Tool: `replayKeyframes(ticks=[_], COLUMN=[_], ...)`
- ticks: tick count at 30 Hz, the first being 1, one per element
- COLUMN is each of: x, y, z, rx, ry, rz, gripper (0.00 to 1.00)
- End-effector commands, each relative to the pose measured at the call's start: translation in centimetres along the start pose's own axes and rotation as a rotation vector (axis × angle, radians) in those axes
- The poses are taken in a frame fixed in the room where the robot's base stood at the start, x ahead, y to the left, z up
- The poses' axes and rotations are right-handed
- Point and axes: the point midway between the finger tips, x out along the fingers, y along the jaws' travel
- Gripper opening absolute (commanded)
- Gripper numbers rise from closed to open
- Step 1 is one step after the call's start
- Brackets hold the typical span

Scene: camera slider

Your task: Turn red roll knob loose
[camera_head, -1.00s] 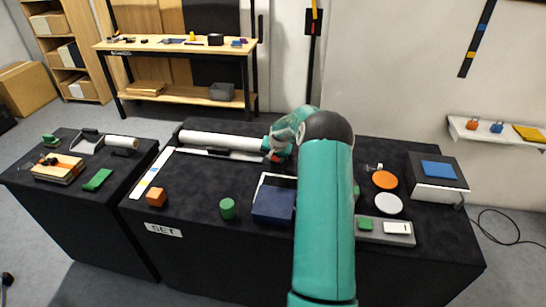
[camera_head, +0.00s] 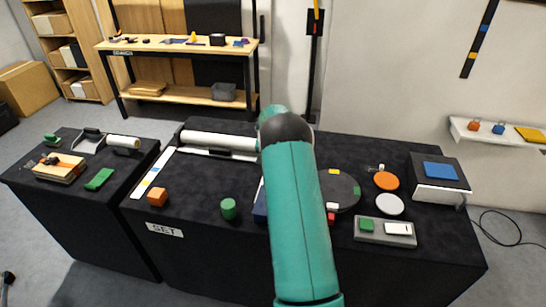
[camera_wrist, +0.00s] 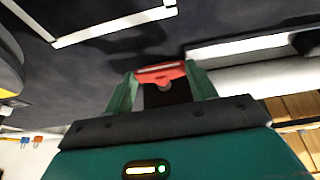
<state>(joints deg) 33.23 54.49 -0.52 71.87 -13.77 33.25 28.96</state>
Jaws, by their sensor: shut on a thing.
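The red roll knob (camera_wrist: 161,73) shows in the wrist view between the two green fingers of my gripper (camera_wrist: 160,81), which is shut on it. The white roll (camera_head: 217,140) lies along the back of the black table in the head view. It also shows at the right of the wrist view (camera_wrist: 262,80), beside the knob. In the head view my arm hides the gripper, the knob and the right end of the roll.
A dark round disc (camera_head: 339,190) with coloured tabs lies right of my arm. Near it are an orange disc (camera_head: 386,180), a white disc (camera_head: 390,205) and a grey switch box (camera_head: 384,239). A green cylinder (camera_head: 229,208) and an orange block (camera_head: 157,197) stand at the front left.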

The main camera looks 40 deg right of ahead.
Motion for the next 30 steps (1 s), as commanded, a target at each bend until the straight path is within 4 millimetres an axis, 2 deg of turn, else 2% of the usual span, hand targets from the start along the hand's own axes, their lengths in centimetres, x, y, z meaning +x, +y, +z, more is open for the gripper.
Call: replayKeyframes(ticks=[1,2,4,5,13,17,20,30], x=[0.1,0.1,0.0,0.0,-0.1,-0.9,-2.5,-9.9], y=[0.0,0.0,0.0,0.0,0.0,0.0,0.0,0.0], z=[0.1,0.1,0.1,0.1,0.0,-0.1,-0.1,-0.1], rx=[-0.001,-0.001,-0.001,-0.001,-0.001,-0.001,-0.001,-0.001], ry=[-0.003,-0.003,-0.002,-0.002,-0.001,0.001,0.003,0.002], rz=[0.001,0.001,0.000,0.000,-0.001,-0.001,-0.001,-0.001], gripper=[0.34,0.62,0.76,0.78,0.78,0.78,0.78,0.78])
